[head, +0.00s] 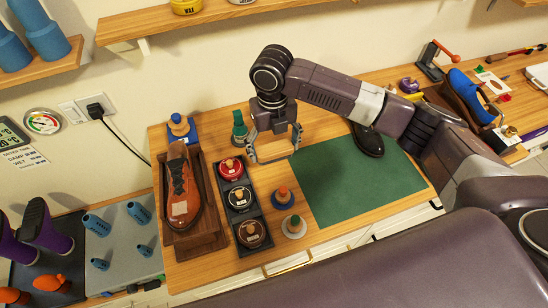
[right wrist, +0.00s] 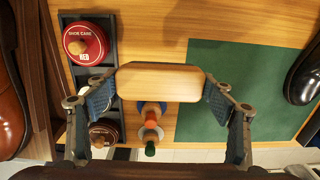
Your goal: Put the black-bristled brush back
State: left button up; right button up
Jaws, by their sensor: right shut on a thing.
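My right gripper (head: 272,152) is above the wooden bench, between the tin tray and the green mat. In the right wrist view, its two fingers are at either side of a pale wooden block with rounded ends (right wrist: 160,82), which looks like a brush back. The gripper is shut on it. In the head view the held block is hard to make out against the bench. My left gripper is not in view.
A brown shoe (head: 182,190) stands on a wooden support at left. Orange-topped (head: 283,194) and green-topped (head: 294,226) pots stand nearby. A green mat (head: 345,185) has a black shoe (head: 368,140) at its back edge.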

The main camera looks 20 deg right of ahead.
aim_at(274, 169)
jog(key=shift+f, duration=0.9)
notch_tip(274, 169, down, 4)
jog(key=shift+f+p, duration=0.1)
jog(key=shift+p, duration=0.45)
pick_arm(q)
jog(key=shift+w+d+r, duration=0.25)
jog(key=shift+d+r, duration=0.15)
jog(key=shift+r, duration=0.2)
pick_arm(e)
jog(key=shift+f, duration=0.1)
jog(key=shift+f, duration=0.2)
jog(key=o, duration=1.1)
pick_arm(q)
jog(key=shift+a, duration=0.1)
pick_arm(e)
jog(key=shift+r, duration=0.1)
